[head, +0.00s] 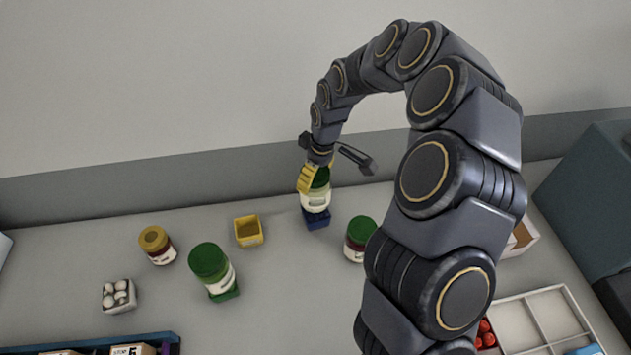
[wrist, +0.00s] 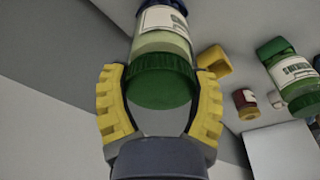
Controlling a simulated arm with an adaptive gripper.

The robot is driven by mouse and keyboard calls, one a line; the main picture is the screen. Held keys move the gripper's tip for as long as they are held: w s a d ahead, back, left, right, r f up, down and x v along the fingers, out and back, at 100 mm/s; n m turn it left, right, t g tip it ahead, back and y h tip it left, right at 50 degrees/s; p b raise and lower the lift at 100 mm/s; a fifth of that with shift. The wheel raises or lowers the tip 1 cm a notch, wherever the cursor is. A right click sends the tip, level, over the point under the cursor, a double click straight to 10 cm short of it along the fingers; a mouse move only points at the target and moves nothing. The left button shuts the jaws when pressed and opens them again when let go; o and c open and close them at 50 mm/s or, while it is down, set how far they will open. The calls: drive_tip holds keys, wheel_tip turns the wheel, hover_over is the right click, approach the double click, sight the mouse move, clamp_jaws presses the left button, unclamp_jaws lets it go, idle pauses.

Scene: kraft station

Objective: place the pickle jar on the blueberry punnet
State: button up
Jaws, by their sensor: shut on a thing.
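The pickle jar (head: 316,202), with a green lid and white label, is upright at the back middle of the counter in the head view. My gripper (head: 311,176) is shut on it near the lid from above. In the wrist view my gripper's yellow fingers (wrist: 161,78) close around both sides of the green lid of the jar (wrist: 162,43). A small blue punnet (head: 317,220), seemingly the blueberry punnet, is directly under the jar; its contents are hidden. Its blue edge shows past the jar in the wrist view (wrist: 165,4). I cannot tell whether the jar's base fully rests on it.
An empty-looking yellow punnet (head: 248,231) and a yellow-lidded jar (head: 157,243) stand to the left. A green-lidded jar (head: 211,264) stands on a green punnet (head: 226,293). Another green-lidded jar (head: 360,236) is close on the right. A mushroom punnet (head: 118,296) and divided white tray (head: 553,312) lie nearer.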

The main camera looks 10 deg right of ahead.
drive_tip(key=shift+s+f, duration=0.1)
drive_tip(key=shift+f, duration=1)
drive_tip(key=shift+f, duration=0.15)
drive_tip(key=o, duration=1.2)
drive_tip(key=shift+c, duration=0.2)
drive_tip(key=r, duration=0.4)
drive_tip(key=d+r, duration=0.1)
drive_tip(key=r, duration=0.2)
drive_tip(key=s+r, duration=0.1)
drive_tip(key=r, duration=0.3)
drive_tip(key=shift+d+r, duration=0.15)
drive_tip(key=shift+r, duration=0.15)
drive_tip(key=shift+s+r, duration=0.25)
drive_tip(key=shift+r, duration=0.15)
drive_tip(key=s+r+m+g, duration=0.1)
drive_tip(key=s+m, duration=0.3)
drive_tip(key=s, duration=1.1)
drive_tip(key=s+r+m+g+h, duration=0.1)
drive_tip(key=s+r+m, duration=0.3)
drive_tip(key=s, duration=1.2)
drive_tip(key=shift+d+r+m+g, duration=0.35)
drive_tip(key=shift+d+m+g, duration=0.05)
drive_tip(key=shift+m+g, duration=0.1)
